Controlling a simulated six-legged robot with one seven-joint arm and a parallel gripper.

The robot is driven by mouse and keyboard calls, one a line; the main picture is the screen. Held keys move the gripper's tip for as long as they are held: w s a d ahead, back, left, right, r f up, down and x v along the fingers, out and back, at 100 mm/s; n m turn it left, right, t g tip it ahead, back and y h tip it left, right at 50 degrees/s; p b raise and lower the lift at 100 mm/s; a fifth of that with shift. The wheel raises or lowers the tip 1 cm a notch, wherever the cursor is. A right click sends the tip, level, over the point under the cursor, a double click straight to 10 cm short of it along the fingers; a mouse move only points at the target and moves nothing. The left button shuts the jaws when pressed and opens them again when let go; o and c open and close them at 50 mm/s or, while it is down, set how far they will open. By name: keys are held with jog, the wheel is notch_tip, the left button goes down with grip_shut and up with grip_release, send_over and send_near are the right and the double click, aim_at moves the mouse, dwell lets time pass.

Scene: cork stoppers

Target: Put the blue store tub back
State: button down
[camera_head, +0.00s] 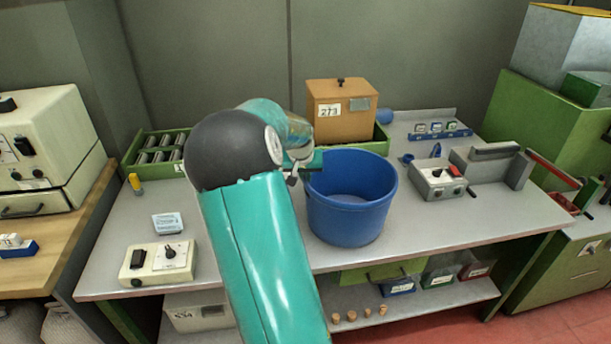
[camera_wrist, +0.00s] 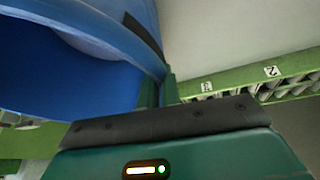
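The blue store tub (camera_head: 347,215) is a large, round, open-topped tub near the front middle of the bench (camera_head: 440,215). It looks upright, and I cannot tell whether its base touches the bench top. My gripper (camera_head: 309,172) is at the left side of its rim, and its fingers appear closed on the tub's wall. In the wrist view the tub (camera_wrist: 70,75) fills the upper left, with its rim running between my fingers (camera_wrist: 160,92). My arm hides part of the bench left of the tub.
A brown box marked 273 (camera_head: 341,111) stands behind the tub. A grey device (camera_head: 438,181) stands to its right, a cream control box (camera_head: 157,263) at the front left. Several corks (camera_head: 367,311) lie on the lower shelf near small bins (camera_head: 398,287).

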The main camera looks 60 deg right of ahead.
jog(key=c, duration=2)
grip_release()
jog(key=shift+f, duration=0.15)
jog(key=o, duration=0.4)
jog(key=v, duration=1.2)
jog(key=a+r+n+t+y, duration=0.2)
jog(key=a+n, duration=0.1)
jog(key=a, duration=1.1)
jog(key=a+r+n+t+y, duration=0.1)
jog(key=a+r+n+y, duration=0.15)
jog(key=a, duration=1.15)
jog(key=s+a+f+n, duration=0.1)
jog(key=s+a+n, duration=0.2)
jog(key=a, duration=0.5)
jog(key=s+a+f+n, duration=0.1)
jog(key=s+a+n, duration=0.2)
jog(key=s+a, duration=0.3)
jog(key=a, duration=0.3)
jog(key=shift+s+a+t, duration=0.2)
jog(key=shift+s+t, duration=0.1)
jog(key=shift+t, duration=0.1)
